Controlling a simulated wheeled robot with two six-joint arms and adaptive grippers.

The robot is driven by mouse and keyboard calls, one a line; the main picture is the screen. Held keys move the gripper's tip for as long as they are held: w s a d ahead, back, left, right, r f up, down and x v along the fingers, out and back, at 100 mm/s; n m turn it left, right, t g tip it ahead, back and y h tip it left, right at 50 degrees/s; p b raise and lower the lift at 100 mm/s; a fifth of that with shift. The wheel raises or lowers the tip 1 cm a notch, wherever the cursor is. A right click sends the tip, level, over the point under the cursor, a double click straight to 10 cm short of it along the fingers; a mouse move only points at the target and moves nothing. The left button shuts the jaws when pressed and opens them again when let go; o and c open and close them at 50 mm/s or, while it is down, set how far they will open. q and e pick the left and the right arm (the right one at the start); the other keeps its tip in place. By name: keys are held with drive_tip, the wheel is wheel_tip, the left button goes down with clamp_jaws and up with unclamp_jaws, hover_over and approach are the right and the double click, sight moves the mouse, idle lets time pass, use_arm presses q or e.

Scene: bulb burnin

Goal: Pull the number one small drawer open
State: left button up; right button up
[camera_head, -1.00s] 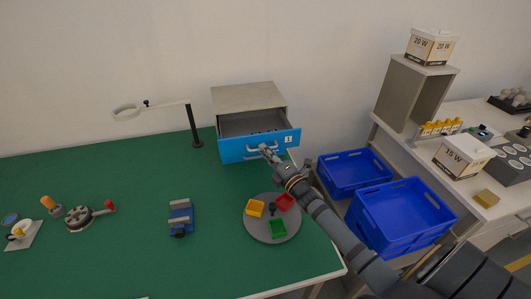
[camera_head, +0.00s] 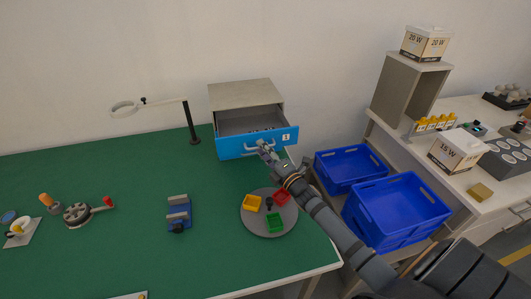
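The small drawer cabinet (camera_head: 247,94) stands at the back right of the green table. Its top drawer (camera_head: 289,137), blue-fronted with a white label "1", is pulled out and I see into its grey inside. My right gripper (camera_head: 264,146) is at the drawer's front, by the top handle. The fingers are small here and partly hidden by the arm, so I cannot tell whether they close on the handle. My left gripper is not in view.
A round grey tray (camera_head: 257,229) with yellow, red and green small bins lies in front of the drawers. A lamp arm (camera_head: 193,123) stands left of the cabinet. Blue crates (camera_head: 397,208) sit right of the table.

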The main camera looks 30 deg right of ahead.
drive_tip(key=v, duration=1.2)
idle(0.3)
